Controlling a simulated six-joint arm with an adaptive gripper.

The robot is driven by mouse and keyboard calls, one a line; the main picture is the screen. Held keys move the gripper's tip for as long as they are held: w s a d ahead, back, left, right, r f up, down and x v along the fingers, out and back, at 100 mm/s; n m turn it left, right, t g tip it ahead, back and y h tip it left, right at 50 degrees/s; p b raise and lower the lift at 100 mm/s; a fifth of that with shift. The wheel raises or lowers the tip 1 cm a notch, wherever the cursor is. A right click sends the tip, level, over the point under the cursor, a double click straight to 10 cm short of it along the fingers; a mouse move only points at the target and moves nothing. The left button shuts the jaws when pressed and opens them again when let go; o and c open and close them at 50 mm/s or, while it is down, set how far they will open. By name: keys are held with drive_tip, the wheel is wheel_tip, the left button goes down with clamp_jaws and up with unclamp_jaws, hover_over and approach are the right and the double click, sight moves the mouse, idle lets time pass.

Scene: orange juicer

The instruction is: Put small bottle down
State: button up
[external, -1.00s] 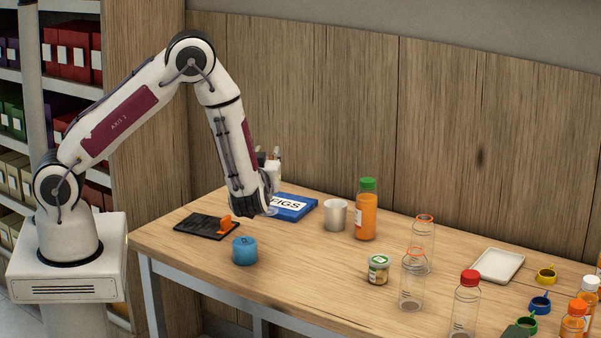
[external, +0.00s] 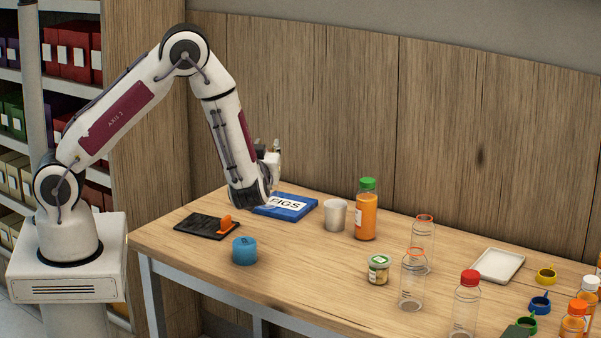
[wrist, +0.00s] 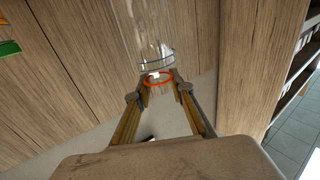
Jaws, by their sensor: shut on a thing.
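My gripper (wrist: 162,82) is shut on a clear small bottle (wrist: 151,38) with an orange ring at its neck, seen in the wrist view. The fingers are at either side of the ring, and the bottle extends away from them toward the top of the picture. In the external view my gripper (external: 268,152) is raised above the back left of the table, beyond the blue box; the bottle in it cannot be made out there.
The wooden table (external: 315,275) holds a blue FIGS box (external: 287,207), blue cup (external: 244,251), black tray (external: 200,227), grey cup (external: 335,215), orange juice bottle (external: 366,212), jar (external: 378,270) and clear bottles (external: 412,285). A wooden wall stands behind. The front middle is clear.

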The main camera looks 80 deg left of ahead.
drive_tip(key=shift+s+a, duration=0.3)
drive_tip(key=shift+a, duration=0.25)
drive_tip(key=s+a+r+x, duration=0.1)
drive_tip(key=s+r+x, duration=0.1)
drive_tip(key=x, duration=1.5)
drive_tip(key=w+t, duration=0.1)
drive_tip(key=w, duration=0.1)
drive_tip(key=w+m+t, duration=0.1)
drive_tip(key=w, duration=0.2)
drive_tip(key=shift+w+d+m+h, duration=0.1)
drive_tip(key=shift+w+m+h, duration=0.1)
drive_tip(key=shift+m+h, duration=0.15)
wheel_tip(320, 180, down, 6)
drive_tip(key=shift+f, duration=0.1)
